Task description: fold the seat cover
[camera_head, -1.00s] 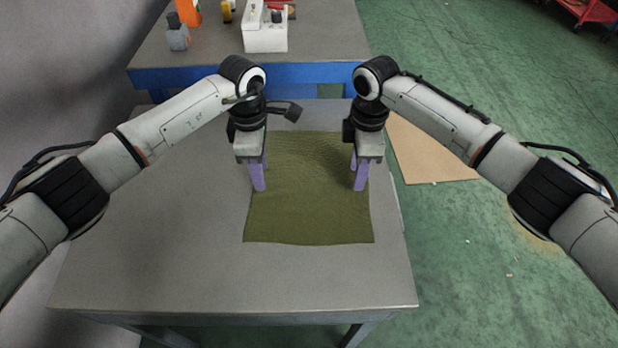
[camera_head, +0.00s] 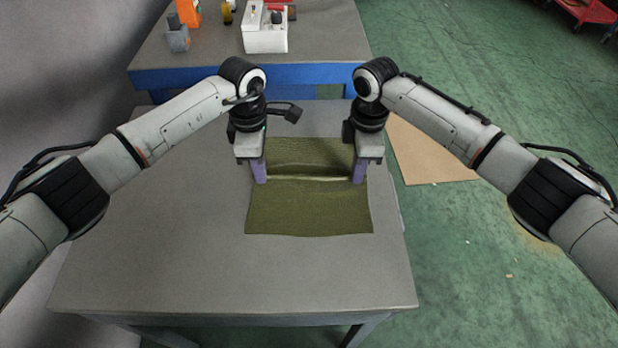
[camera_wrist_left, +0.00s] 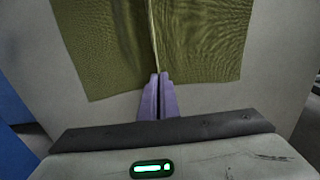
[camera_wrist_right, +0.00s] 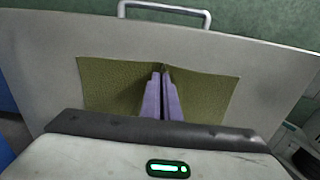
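The olive-green seat cover (camera_head: 309,212) lies on the grey table, with a raised ridge running across it between my two grippers. My left gripper (camera_head: 260,180) is shut on the cover at its left edge, and my right gripper (camera_head: 359,180) is shut on it at its right edge. In the left wrist view the closed purple fingers (camera_wrist_left: 159,78) pinch the end of the ridge, with cover (camera_wrist_left: 105,45) on both sides. The right wrist view shows its fingers (camera_wrist_right: 162,75) closed at the pinched cover (camera_wrist_right: 205,95). The cloth between the fingertips is mostly hidden.
The near and left parts of the grey table (camera_head: 170,240) are bare. A second table with a blue edge (camera_head: 300,74) stands behind, holding a white box (camera_head: 265,38) and small items. A brown board (camera_head: 432,155) lies on the green floor at right.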

